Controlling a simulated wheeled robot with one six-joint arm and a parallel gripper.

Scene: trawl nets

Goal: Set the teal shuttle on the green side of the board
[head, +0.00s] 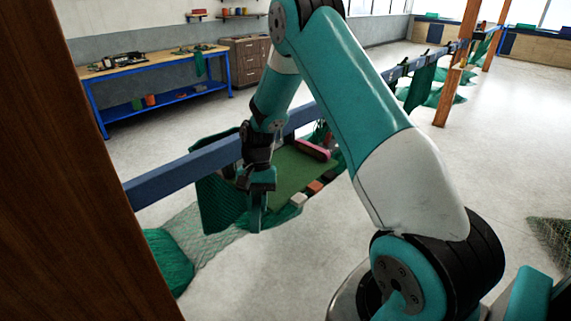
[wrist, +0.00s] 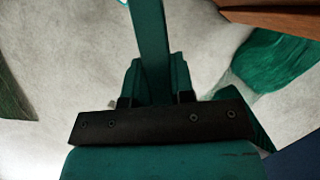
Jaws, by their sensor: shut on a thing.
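My gripper (head: 258,186) is low in front of the blue rail in the head view, shut on the teal shuttle (head: 256,215). The shuttle hangs below the jaws, at the near left edge of the board. In the wrist view the shuttle (wrist: 151,45) is a long teal bar running up from between the fingers (wrist: 154,85). The board shows a green surface (head: 287,172) to the right of my gripper; its left part is hidden behind the gripper. A pink-red piece (head: 312,149) lies at its far part.
Small white (head: 299,200) and red (head: 315,187) blocks line the board's near edge. A blue rail (head: 185,175) runs behind. Green net (head: 170,262) hangs to the floor at left. A wooden post (head: 70,180) stands close at left. The floor at right is mostly clear.

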